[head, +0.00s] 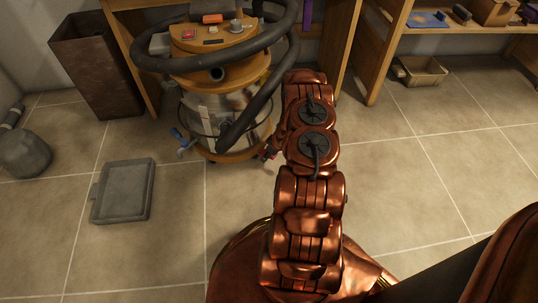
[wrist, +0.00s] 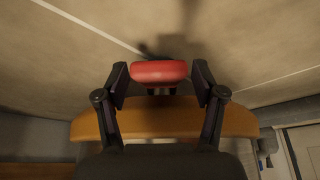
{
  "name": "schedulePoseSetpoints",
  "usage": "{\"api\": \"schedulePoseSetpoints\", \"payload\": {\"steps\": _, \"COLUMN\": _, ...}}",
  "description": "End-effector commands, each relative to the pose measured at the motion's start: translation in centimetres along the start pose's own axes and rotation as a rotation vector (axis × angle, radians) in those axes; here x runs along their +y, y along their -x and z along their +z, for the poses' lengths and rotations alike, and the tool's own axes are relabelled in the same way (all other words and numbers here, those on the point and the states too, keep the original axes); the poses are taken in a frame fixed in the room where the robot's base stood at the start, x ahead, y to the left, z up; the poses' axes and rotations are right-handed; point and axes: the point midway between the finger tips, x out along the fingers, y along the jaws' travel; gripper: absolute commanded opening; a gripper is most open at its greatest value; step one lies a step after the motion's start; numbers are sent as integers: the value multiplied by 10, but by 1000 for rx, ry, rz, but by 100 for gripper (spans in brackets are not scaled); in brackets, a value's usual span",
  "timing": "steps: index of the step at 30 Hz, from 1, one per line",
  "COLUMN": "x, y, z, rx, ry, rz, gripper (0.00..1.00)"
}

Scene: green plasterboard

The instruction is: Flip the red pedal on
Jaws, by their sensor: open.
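The red pedal (wrist: 160,72) is a rounded red pad at the edge of an orange-brown base (wrist: 150,120) in the wrist view. My gripper (wrist: 160,78) is open, with one dark finger on each side of the pedal; I cannot tell whether they touch it. In the head view, the machine is a drum-shaped vacuum (head: 225,95) with an orange top and base and a thick black hose. My gripper (head: 268,151) shows only partly there, low at the vacuum's right side. The pedal is hidden behind my arm in that view.
A wooden bench stands behind, with a dark bin (head: 97,70) at left. A grey flat tray (head: 124,190) and a grey rounded object (head: 25,154) lie on the tiled floor. A shallow beige box (head: 419,71) sits under the right shelf. The floor at right is clear.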

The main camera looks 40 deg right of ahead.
Motion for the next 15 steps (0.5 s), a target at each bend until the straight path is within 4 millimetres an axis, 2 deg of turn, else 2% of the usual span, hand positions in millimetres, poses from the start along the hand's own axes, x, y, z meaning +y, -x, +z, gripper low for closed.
{"api": "schedulePoseSetpoints", "payload": {"steps": 6, "x": -1, "y": 0, "z": 0, "rx": 0, "ry": 1, "rz": 0, "gripper": 69}}
{"api": "schedulePoseSetpoints", "payload": {"steps": 15, "x": -1, "y": 0, "z": 0, "rx": 0, "ry": 1, "rz": 0, "gripper": 38}}
